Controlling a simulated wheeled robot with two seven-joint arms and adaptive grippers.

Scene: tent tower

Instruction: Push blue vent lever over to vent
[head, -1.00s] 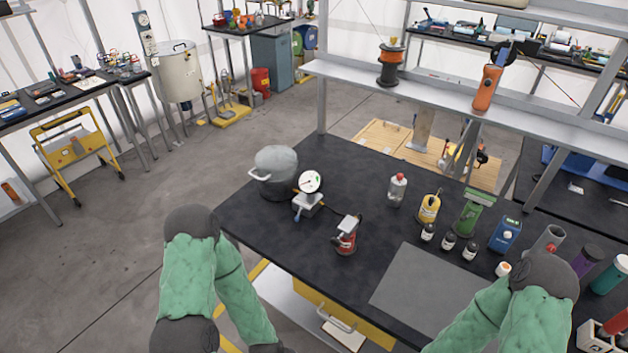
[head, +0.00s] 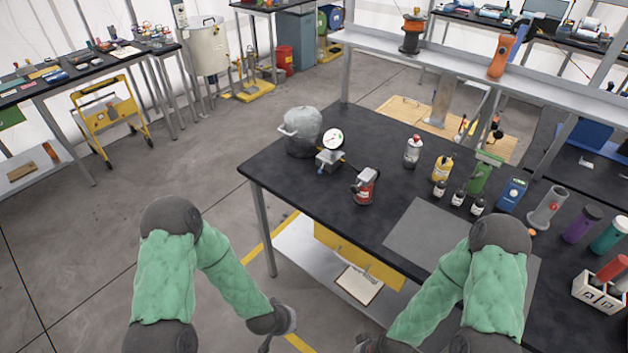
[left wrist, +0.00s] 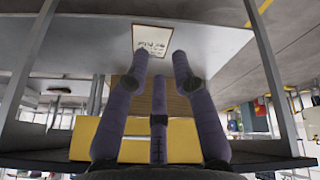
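A small valve block (head: 329,158) with a round white gauge (head: 333,138) stands near the left end of the black table. The small blue lever (head: 321,170) shows at its front left; its exact setting is too small to tell. My left gripper (head: 264,345) is at the bottom edge of the head view, below and in front of the table, apart from the lever. In the left wrist view its purple fingers (left wrist: 160,66) are spread and empty. My right gripper is cut off at the bottom of the head view, by the dark wrist (head: 372,344).
The table's left front edge is clear.

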